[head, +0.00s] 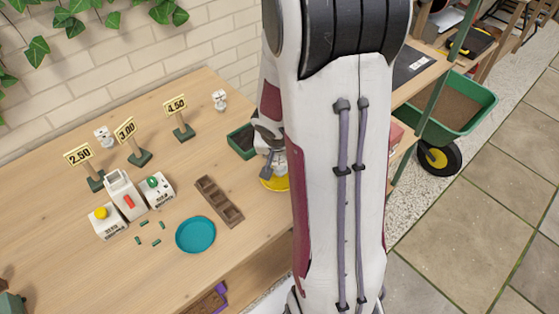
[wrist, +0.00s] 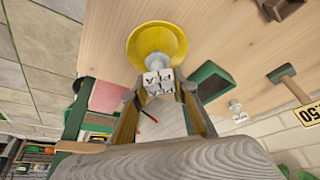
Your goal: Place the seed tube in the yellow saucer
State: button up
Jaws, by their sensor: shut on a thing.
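The seed tube (wrist: 159,82) is white with a "PEA" label and a clear greyish end. My gripper (wrist: 158,88) is shut on it, one finger on each side. The tube's far end overlaps the yellow saucer (wrist: 170,31) in the wrist view; I cannot tell whether it touches it. In the head view the yellow saucer (head: 268,184) shows only partly behind my arm. My gripper (head: 268,165) is just above it there, and the tube is mostly hidden.
A dark green tray (head: 240,141) stands beside the saucer. A teal saucer (head: 196,235), a brown sectioned tray (head: 219,202) and several small green pieces lie to the left. Price signs (head: 181,121) and small white items (head: 220,99) stand towards the wall.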

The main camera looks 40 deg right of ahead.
jog(key=shift+a+f, duration=0.1)
jog(key=shift+f, duration=0.7)
jog(key=shift+f, duration=0.15)
jog(key=o, duration=1.1)
jog(key=shift+r, duration=0.2)
jog(key=shift+v, duration=0.85)
jog(key=v, duration=1)
jog(key=shift+r, duration=0.1)
dwell(0.4)
jog(key=shift+r, duration=0.1)
